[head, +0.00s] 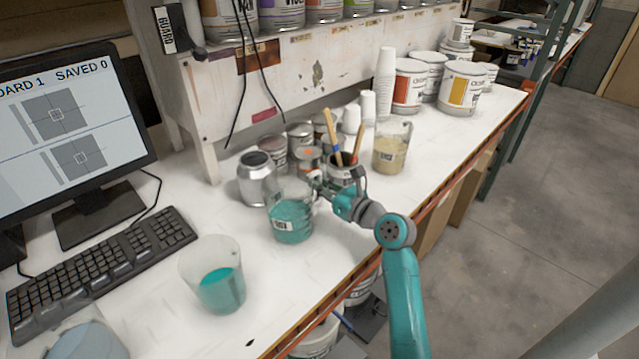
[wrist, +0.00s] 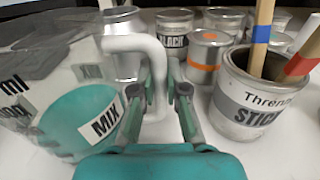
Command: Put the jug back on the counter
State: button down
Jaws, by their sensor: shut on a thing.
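The jug (head: 291,212) is clear plastic with teal liquid and a MIX label. It looks roughly upright over the middle of the white counter (head: 330,262); I cannot tell whether its base touches the counter. In the wrist view the jug (wrist: 85,110) fills the left side, with its pale handle (wrist: 138,44) reaching between my fingers. My gripper (head: 317,185) is on the right side of the jug, shut on the handle. It also shows in the wrist view (wrist: 163,90). The jug's far side is hidden.
A silver can (head: 257,180) stands close behind the jug. A stick pot (head: 345,172) with wooden sticks and a jug of beige liquid (head: 391,150) stand to its right. A beaker of teal liquid (head: 214,277) stands front left, near the keyboard (head: 100,268). Bare counter lies in front.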

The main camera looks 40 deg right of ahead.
jog(key=c, duration=1.2)
grip_release()
jog(key=shift+f, duration=0.1)
jog(key=s, duration=1.2)
jog(key=shift+d, duration=0.2)
jog(key=shift+s, duration=0.1)
